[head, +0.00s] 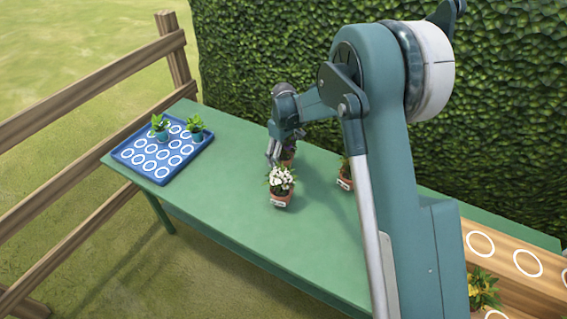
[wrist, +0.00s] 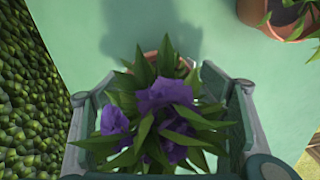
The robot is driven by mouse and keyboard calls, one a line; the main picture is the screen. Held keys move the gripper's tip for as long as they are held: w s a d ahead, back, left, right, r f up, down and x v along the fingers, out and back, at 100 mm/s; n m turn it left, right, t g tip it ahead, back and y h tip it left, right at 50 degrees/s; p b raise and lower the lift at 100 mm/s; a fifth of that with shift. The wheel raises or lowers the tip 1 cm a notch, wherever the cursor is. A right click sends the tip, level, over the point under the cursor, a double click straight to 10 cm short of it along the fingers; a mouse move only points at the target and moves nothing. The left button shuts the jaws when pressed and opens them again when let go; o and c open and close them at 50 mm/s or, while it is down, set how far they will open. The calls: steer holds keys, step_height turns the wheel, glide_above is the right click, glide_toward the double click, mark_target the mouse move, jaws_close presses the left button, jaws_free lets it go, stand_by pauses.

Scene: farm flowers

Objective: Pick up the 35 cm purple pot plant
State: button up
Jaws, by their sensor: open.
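The purple pot plant (wrist: 165,110) has purple blooms, long green leaves and a terracotta pot, mostly hidden under the foliage. In the wrist view it stands between the two fingers of my gripper (wrist: 163,98), which is open around the foliage. In the head view my gripper (head: 273,152) points down at the plant's place behind the white-flowered pot. Only part of the plant's pot (head: 288,158) shows there, and the blooms are hidden by my gripper. I cannot tell whether the fingers touch the leaves.
A white-flowered pot (head: 281,187) stands just in front, and another pot (head: 345,181) is partly behind my arm. A blue tray (head: 165,173) with two small plants lies at the table's left. A wooden stand (head: 510,292) is at right. A hedge (head: 260,50) rises behind the green table (head: 240,240).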

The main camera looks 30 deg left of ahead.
steer(key=c, duration=1.2)
steer(key=shift+r, duration=0.2)
steer(key=shift+r+p, duration=0.8)
steer(key=shift+r, duration=4.05)
